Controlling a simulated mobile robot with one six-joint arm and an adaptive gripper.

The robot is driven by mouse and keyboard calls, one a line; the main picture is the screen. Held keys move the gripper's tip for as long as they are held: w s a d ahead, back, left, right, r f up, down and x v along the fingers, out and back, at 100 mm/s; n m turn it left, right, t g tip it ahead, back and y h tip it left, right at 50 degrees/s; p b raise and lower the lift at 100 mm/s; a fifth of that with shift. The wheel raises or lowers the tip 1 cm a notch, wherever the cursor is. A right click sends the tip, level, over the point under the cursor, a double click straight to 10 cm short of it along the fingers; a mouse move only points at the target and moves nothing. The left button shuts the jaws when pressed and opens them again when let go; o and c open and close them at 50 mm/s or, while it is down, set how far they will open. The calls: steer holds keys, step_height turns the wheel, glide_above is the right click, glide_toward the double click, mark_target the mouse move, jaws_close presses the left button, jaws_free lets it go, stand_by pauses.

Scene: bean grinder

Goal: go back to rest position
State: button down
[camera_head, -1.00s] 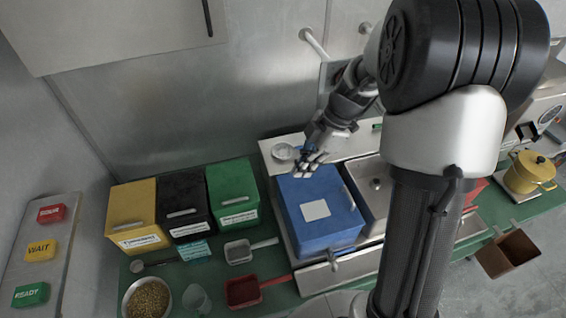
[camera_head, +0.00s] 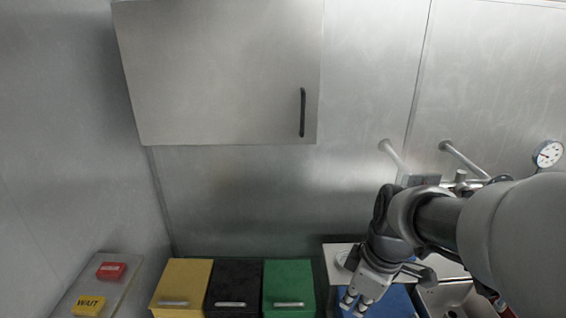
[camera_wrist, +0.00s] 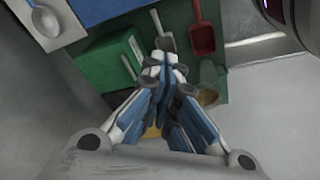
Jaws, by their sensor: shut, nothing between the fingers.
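Beyond the fingers are the green bin (camera_wrist: 100,65), a grey scoop (camera_wrist: 163,38) and a red scoop (camera_wrist: 202,38). The gripper looks apart from all of them.
Yellow (camera_head: 181,283), black (camera_head: 233,284) and green bins stand left of my gripper. A wall cabinet (camera_head: 220,70) hangs above. Pipes (camera_head: 465,160) and a gauge (camera_head: 548,153) are on the right wall. Red and yellow WAIT (camera_head: 89,305) blocks lie at the lower left.

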steer(key=s+f+m+t+h+b, duration=0.1)
steer(key=s+f+m+t+b, duration=0.2)
steer(key=s+m+b, duration=0.6)
steer(key=shift+s+f+m, duration=0.8)
steer(key=shift+s+m, duration=0.4)
steer(key=shift+s, duration=1.45)
steer(key=shift+a, duration=0.1)
